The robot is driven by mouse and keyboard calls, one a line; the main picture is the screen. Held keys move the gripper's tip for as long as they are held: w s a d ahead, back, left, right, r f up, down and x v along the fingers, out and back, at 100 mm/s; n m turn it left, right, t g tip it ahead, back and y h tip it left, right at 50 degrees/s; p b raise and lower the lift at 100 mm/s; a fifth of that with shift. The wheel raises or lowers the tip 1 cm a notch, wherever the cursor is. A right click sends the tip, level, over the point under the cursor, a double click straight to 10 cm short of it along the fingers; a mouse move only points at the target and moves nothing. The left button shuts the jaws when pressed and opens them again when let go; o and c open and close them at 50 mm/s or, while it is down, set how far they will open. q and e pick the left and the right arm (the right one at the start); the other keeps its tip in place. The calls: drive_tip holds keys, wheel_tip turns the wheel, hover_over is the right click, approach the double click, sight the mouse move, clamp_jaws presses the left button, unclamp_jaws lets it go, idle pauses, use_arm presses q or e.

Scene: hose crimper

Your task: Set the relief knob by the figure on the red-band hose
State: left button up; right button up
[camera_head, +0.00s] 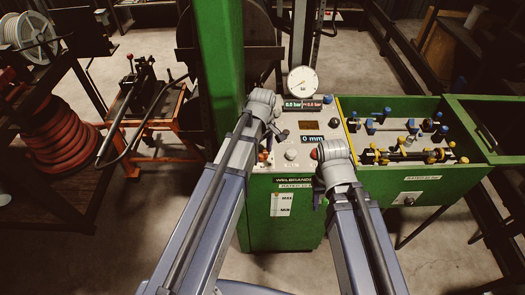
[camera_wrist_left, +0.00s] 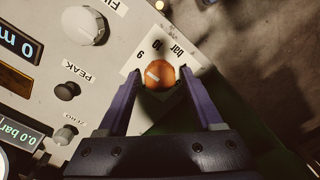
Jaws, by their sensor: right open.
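The orange relief knob (camera_wrist_left: 159,74) sits at the panel corner in the left wrist view. It has a pale mark on its face and a scale plate (camera_wrist_left: 146,54) with "bar", "10" and "6" beside it. My left gripper (camera_wrist_left: 162,76) is open, its fingertips on either side of the knob with small gaps. In the head view my left gripper (camera_head: 264,143) points down at the panel's left edge. My right gripper (camera_head: 318,197) is small and dark, at the panel's front right. No red band on a hose can be made out.
The green crimper's panel (camera_head: 291,155) carries a round gauge (camera_head: 302,81), displays reading "0 mm" and "0.0 bar", and a pale knob (camera_wrist_left: 83,25). A green tray (camera_head: 405,178) at right holds fittings and a dark hose assembly. A red hose coil (camera_head: 60,135) lies left.

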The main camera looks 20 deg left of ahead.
sight(263, 153)
use_arm(q)
drive_tip(key=shift+o, duration=0.6)
drive_tip(key=shift+r, duration=0.15)
wheel_tip(263, 153, up, 8)
drive_tip(key=p, duration=0.8)
drive_tip(key=shift+f, duration=0.2)
drive_tip(key=shift+d+f, duration=0.1)
drive_tip(key=s+d+f+m+b, duration=0.2)
drive_tip(key=s+d+m, duration=0.3)
drive_tip(key=s+m, duration=0.2)
drive_tip(key=s+d+f+m+y+b, duration=0.1)
drive_tip(key=s+d+f+m+b, duration=0.1)
drive_tip(key=s+d+m, duration=0.3)
drive_tip(key=s+m, duration=0.2)
drive_tip(key=m, duration=0.2)
drive_tip(key=shift+s+d, duration=0.25)
drive_tip(key=shift+d, duration=0.05)
